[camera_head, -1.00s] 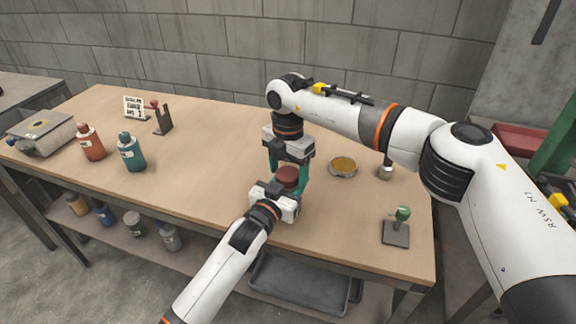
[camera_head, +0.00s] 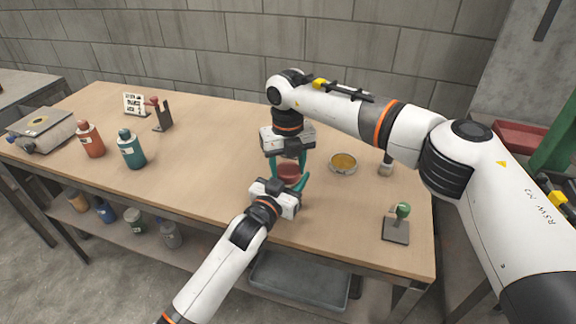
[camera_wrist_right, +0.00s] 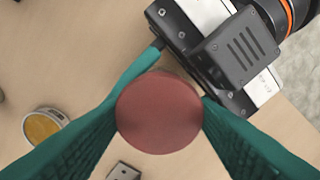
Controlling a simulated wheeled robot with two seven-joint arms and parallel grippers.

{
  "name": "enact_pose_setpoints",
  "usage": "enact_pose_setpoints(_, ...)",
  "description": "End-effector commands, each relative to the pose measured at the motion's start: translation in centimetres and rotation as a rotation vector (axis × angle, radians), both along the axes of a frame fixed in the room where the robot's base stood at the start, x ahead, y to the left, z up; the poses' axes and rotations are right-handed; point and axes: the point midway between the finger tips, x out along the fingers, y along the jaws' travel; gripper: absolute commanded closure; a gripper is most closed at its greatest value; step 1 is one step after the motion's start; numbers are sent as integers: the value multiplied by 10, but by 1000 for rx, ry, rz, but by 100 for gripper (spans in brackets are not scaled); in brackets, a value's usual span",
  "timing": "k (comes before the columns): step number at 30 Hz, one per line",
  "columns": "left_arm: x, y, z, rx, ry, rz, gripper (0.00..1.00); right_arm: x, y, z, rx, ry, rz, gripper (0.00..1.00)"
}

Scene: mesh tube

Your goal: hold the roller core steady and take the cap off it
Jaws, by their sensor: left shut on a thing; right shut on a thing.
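The cap, a dull red-brown round piece (camera_head: 289,171), is between the grippers near the table's middle and appears as a disc (camera_wrist_right: 159,112) in the right wrist view. My right gripper (camera_head: 289,163) points down from above, shut on the cap, with a teal finger on each side of it. My left gripper (camera_head: 287,180) comes in from the front, low beside the cap, and is shut on the roller core. The core is hidden under the cap and behind the fingers, so whether cap and core are apart cannot be told.
A round dish with a yellow inside (camera_head: 343,163) lies to the right. A green-knobbed stand (camera_head: 397,228) is near the front right. A red bottle (camera_head: 90,140), a teal bottle (camera_head: 131,149) and a dark stand (camera_head: 162,118) are at the left. The table's left middle is clear.

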Motion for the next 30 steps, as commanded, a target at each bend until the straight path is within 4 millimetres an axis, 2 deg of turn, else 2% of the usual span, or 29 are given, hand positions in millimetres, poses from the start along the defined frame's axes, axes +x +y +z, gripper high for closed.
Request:
enact_pose_setpoints(3, 1, 1, -1, 1, 2, 2, 100, 0, 0, 0, -1, 0, 273, 75)
enact_pose_setpoints(9, 1, 1, -1, 1, 2, 2, 100, 0, 0, 0, -1, 1, 599, 75)
enact_pose_setpoints(13, 1, 1, -1, 1, 2, 2, 100, 0, 0, 0, -2, 0, 672, 75)
enact_pose_setpoints(21, 1, 1, -1, 2, 1, 2, 100, 0, -1, 0, -2, 0, 675, 75)
enact_pose_setpoints(22, 1, 1, -1, 2, 1, 2, 100, 0, -1, 0, -2, 0, 674, 43)
enact_pose_setpoints(24, 0, 1, -1, 2, 2, 2, 100, 0, -1, 0, -2, 0, 674, 31)
enact_pose_setpoints(25, 0, 1, -1, 2, 2, 2, 100, 0, 0, 0, -2, 0, 674, 26)
enact_pose_setpoints(30, 1, 1, -1, 2, 2, 3, 100, -2, 1, 0, 1, 4, 677, 26)
